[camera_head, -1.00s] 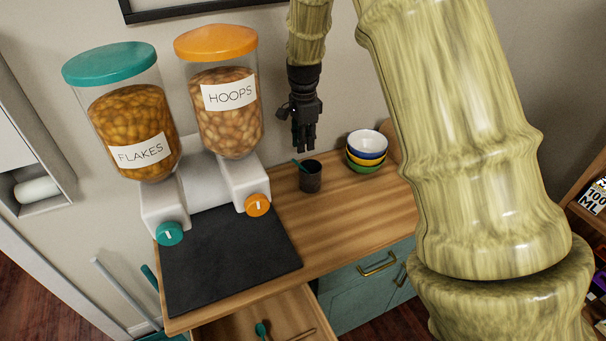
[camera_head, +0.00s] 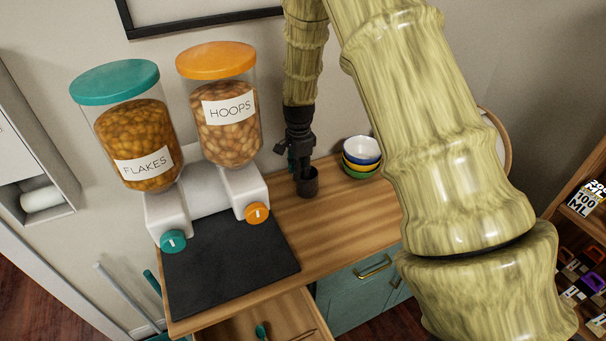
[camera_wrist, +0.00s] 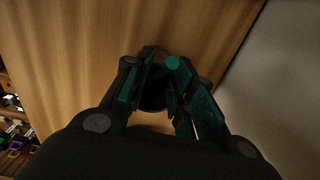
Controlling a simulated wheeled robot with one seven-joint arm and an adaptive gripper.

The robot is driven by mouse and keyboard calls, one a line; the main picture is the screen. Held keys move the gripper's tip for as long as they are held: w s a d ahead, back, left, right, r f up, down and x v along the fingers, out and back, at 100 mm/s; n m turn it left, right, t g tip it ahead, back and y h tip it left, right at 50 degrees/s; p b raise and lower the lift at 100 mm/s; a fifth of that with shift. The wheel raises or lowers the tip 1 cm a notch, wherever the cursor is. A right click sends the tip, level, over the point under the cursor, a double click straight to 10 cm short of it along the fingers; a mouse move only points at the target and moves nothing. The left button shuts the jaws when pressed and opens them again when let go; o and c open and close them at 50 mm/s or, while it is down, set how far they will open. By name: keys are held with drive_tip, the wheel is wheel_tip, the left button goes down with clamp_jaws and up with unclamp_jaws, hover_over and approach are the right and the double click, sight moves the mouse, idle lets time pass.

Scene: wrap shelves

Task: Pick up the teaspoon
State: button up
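A dark cup (camera_head: 307,184) stands on the wooden counter, and a teal spoon (camera_head: 291,162) leans out of it to the left. My gripper (camera_head: 303,172) points down right over the cup, its fingertips at or just inside the rim. In the wrist view the two fingers (camera_wrist: 160,92) stand apart with the dark cup (camera_wrist: 152,103) between and below them. The spoon's round teal end (camera_wrist: 173,62) shows close to the right finger; I cannot tell if they touch. The spoon's lower part is hidden in the cup. Another teal spoon (camera_head: 261,331) lies in the open drawer.
Stacked bowls (camera_head: 362,152) stand right of the cup. The flakes dispenser (camera_head: 136,140) and hoops dispenser (camera_head: 225,110) stand to the left, behind a dark mat (camera_head: 230,258). The open drawer (camera_head: 225,330) juts out below the counter. The counter (camera_head: 345,220) in front of the cup is clear.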

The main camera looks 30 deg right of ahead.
drive_tip(key=shift+s+a+f, duration=0.15)
drive_tip(key=shift+s+f, duration=0.3)
drive_tip(key=shift+f, duration=0.2)
drive_tip(key=shift+s+a+f, duration=0.1)
drive_tip(key=shift+s+f, duration=0.3)
drive_tip(key=shift+f, duration=0.25)
drive_tip(key=shift+o, duration=0.9)
drive_tip(key=shift+w+f, duration=0.35)
drive_tip(key=shift+f, duration=0.1)
drive_tip(key=shift+o, duration=1.4)
drive_tip(key=shift+w+d+f, duration=0.15)
drive_tip(key=shift+w+f, duration=0.1)
drive_tip(key=shift+w, duration=0.2)
drive_tip(key=shift+s+d+r, duration=0.1)
drive_tip(key=shift+s+r, duration=0.1)
drive_tip(key=shift+r, duration=0.3)
drive_tip(key=shift+c, duration=0.6)
drive_tip(key=shift+w, duration=0.1)
